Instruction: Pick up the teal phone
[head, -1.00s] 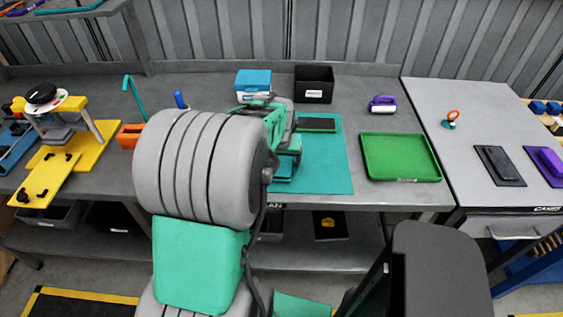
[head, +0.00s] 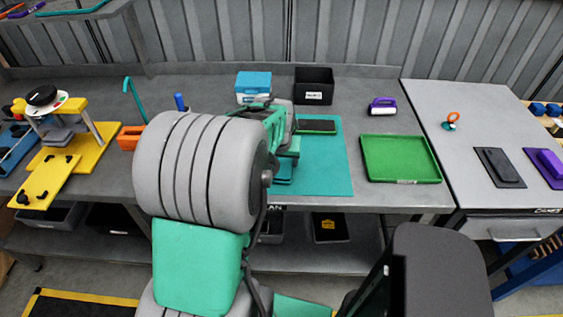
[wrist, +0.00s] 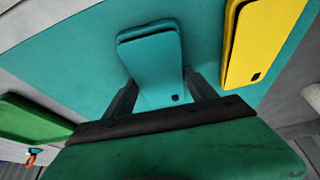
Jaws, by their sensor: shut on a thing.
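The teal phone (wrist: 152,58) shows in the wrist view as a flat teal slab with rounded corners and a small dark mark near one corner. My gripper (wrist: 164,88) has one dark finger on each side of it and is shut on it. The phone is over the teal mat (wrist: 80,45), and I cannot tell whether it touches the mat. In the head view my gripper (head: 287,157) is over the left part of the mat (head: 328,175), largely hidden behind my arm, so the phone is hard to make out there.
A yellow slab (wrist: 262,42) lies close to the right of the phone in the wrist view. A dark green slab (head: 317,127) lies at the mat's back. A green tray (head: 400,158) stands right of the mat; a blue box (head: 253,84) and black bin (head: 314,86) stand behind.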

